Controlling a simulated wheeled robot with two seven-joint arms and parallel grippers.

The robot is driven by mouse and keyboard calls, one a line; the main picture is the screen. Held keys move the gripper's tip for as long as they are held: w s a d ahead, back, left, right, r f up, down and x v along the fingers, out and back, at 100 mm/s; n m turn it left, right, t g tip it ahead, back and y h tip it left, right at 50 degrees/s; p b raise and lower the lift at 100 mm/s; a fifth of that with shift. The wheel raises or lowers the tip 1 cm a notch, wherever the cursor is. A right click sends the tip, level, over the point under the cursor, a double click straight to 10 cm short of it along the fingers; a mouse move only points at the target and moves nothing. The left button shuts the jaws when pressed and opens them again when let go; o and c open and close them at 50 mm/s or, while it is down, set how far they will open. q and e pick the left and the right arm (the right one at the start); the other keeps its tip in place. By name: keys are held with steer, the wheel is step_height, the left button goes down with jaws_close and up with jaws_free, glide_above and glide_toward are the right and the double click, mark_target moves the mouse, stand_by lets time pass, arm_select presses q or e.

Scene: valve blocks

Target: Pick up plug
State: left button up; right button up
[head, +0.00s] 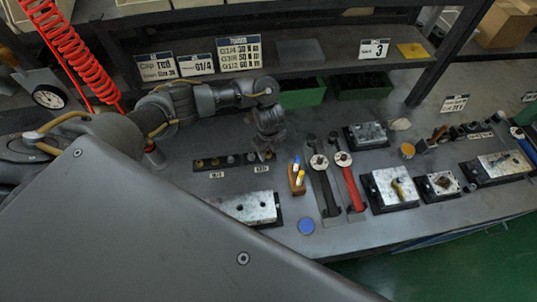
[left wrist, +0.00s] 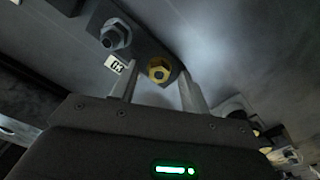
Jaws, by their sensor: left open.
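A dark rack (head: 222,162) on the bench holds a row of small plugs, some brass and some grey. My left gripper (head: 264,155) points down over the right end of this rack. In the left wrist view, the open fingers of my left gripper (left wrist: 160,88) stand to either side of a brass hex plug (left wrist: 157,70) with a dark centre. I cannot tell whether a finger touches it. A grey hex plug (left wrist: 115,37) sits further along the rack, near a white label (left wrist: 115,64). My right gripper is not in view.
A steel valve block (head: 248,207) lies in front of the rack. To the right are a small holder with markers (head: 297,178), a black-handled wrench (head: 324,185), a red-handled wrench (head: 351,185) and more valve blocks (head: 394,188). A shelf (head: 330,62) runs above the bench's back.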

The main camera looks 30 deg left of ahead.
arm_select(q)
steer(key=shift+s+r, duration=0.1)
steer(key=shift+s, duration=0.05)
steer(key=c, duration=0.3)
steer(key=shift+c, duration=1.2)
jaws_close()
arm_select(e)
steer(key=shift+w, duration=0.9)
